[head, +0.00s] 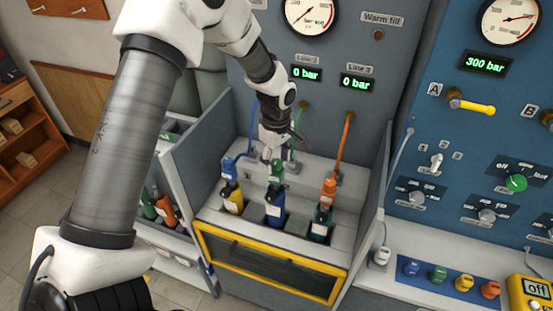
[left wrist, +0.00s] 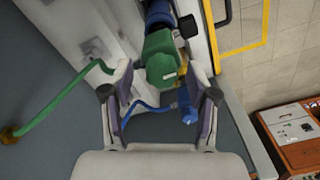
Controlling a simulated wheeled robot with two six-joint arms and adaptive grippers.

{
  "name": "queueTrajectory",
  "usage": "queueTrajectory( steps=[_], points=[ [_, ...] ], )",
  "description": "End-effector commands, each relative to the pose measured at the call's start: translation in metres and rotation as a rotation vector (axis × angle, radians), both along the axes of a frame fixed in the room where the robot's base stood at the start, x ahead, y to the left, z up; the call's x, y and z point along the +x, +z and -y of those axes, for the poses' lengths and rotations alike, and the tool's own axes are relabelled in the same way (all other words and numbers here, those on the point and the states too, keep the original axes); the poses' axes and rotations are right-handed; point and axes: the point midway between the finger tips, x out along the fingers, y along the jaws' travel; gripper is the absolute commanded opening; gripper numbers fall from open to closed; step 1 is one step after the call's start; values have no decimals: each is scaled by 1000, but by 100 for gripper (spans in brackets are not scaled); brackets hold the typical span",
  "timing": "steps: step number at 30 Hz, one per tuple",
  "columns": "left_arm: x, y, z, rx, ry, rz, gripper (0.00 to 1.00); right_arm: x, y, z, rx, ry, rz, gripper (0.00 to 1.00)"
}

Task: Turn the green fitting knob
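The green fitting (head: 277,173) sits upright on top of the dark blue bottle (head: 275,211) in the middle slot of the bench. My left gripper (head: 277,150) is just above and behind it, seen small. In the left wrist view the green fitting (left wrist: 160,56) lies between the fingertips of my left gripper (left wrist: 158,75). The fingers are open, with a visible gap on each side of the fitting. A green hose (left wrist: 62,100) runs in the same view. My right gripper is in neither view.
A blue fitting (head: 229,166) on a yellow bottle stands at the left and an orange fitting (head: 328,190) at the right, both close by. Grey side walls (head: 196,150) flank the bay. A blue hose (left wrist: 150,106) passes between the fingers.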

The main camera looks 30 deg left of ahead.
Motion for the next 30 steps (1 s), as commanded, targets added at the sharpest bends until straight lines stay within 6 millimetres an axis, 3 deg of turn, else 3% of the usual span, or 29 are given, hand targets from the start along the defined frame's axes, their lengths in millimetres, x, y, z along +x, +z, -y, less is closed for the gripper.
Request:
queueTrajectory(
  steps=[5, 8, 15, 21, 30],
  points=[
    [1, 4, 0, 0, 0, 2, 59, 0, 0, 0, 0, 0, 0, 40],
    [2, 17, 0, 0, 0, 4, 59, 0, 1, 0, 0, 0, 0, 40],
    [3, 76, -1, -1, 1, 6, 59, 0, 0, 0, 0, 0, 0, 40],
    [3, 113, -2, 0, 0, 2, 59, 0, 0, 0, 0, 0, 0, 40],
    [2, 119, -2, -2, 0, -2, 59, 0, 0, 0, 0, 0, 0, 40]
  ],
)
